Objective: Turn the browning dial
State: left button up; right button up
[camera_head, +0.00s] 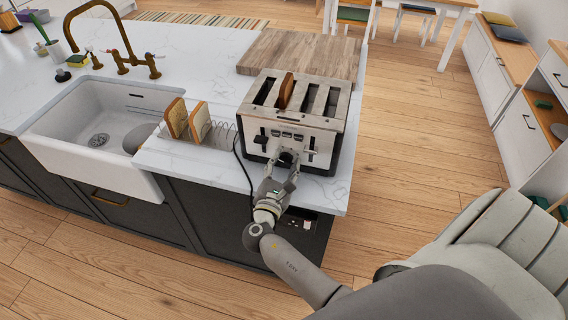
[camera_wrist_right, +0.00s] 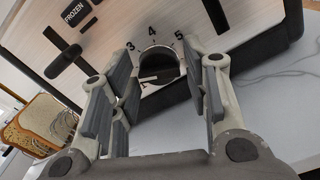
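The toaster (camera_head: 318,101) stands on the white counter, silver with black ends, with one slice of bread (camera_head: 286,90) in a slot. Its browning dial (camera_wrist_right: 158,66) is a dark round knob with a light mark, below the numbers 3, 4 and 5 in the right wrist view. My right gripper (camera_head: 284,168) is at the toaster's front, around the dial's area. In the right wrist view its fingers (camera_wrist_right: 156,85) are spread, one on each side of the dial, with gaps visible between them and it. My left gripper is not in view.
A wire rack (camera_head: 216,132) with bread slices stands left of the toaster, beside the white sink (camera_head: 84,151). A wooden board (camera_head: 300,53) lies behind the toaster. A black cord (camera_head: 240,170) hangs at the counter's front edge. A FROZEN button (camera_wrist_right: 75,14) is on the toaster's face.

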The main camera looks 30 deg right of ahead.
jog(key=shift+o, duration=0.6)
jog(key=shift+r, duration=0.1)
jog(key=v, duration=1.2)
jog(key=shift+w, duration=0.1)
